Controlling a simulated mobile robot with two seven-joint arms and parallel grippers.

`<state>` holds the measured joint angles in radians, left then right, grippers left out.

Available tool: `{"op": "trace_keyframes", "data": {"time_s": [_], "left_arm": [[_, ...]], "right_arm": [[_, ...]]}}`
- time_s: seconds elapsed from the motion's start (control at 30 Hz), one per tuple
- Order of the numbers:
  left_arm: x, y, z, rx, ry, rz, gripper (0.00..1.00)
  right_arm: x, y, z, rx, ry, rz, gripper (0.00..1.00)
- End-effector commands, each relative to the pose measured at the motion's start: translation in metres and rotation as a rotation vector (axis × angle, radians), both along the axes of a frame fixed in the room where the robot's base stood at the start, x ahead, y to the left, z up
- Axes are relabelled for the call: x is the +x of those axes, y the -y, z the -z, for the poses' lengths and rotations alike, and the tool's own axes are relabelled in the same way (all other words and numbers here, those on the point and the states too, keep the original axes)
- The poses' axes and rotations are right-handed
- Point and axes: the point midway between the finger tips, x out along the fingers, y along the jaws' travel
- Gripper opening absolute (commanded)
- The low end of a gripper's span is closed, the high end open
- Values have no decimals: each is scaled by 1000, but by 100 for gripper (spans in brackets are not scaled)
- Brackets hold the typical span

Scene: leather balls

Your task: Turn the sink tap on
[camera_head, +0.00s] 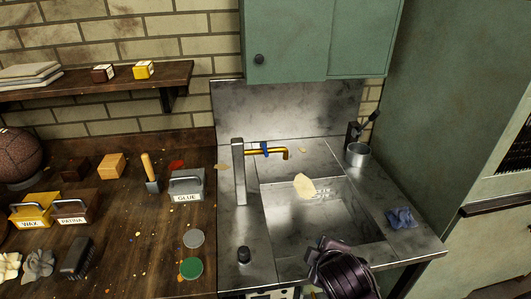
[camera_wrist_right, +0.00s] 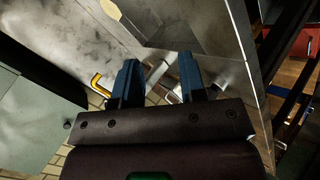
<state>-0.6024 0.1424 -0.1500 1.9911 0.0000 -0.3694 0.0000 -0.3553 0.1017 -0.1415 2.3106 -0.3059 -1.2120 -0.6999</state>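The sink tap (camera_head: 274,152) is a gold spout with a blue part near its base, beside a tall steel post (camera_head: 239,172) at the sink's back left. The spout also shows at the left of the right wrist view (camera_wrist_right: 99,84). A black knob (camera_head: 244,255) stands on the counter left of the basin. My right gripper (camera_head: 324,246) is over the front edge of the basin, apart from the tap and the knob. In the wrist view its two blue fingers (camera_wrist_right: 159,72) are apart, with nothing visibly held between them. My left gripper is not in view.
The steel sink basin (camera_head: 345,226) holds a pale patch or sponge-like piece (camera_head: 304,186). A metal cup (camera_head: 357,154) and a blue cloth (camera_head: 401,218) are on the right. The wooden bench (camera_head: 135,250) at left is crowded. A green cabinet (camera_head: 320,38) hangs above.

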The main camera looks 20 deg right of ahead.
Motion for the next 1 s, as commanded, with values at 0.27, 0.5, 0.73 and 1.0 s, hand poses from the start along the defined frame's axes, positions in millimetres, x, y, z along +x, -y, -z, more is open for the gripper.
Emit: {"op": "trace_keyframes", "data": {"time_s": [0.27,0.5,0.73,1.0], "left_arm": [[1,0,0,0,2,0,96],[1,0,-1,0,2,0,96],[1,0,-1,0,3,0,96],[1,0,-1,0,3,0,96]], "right_arm": [[88,-10,-51,-615,119,-345,38],[145,-32,-100,-1167,160,-537,38],[166,-46,-123,-1428,156,-596,38],[189,-41,-125,-1449,155,-600,38]]}}
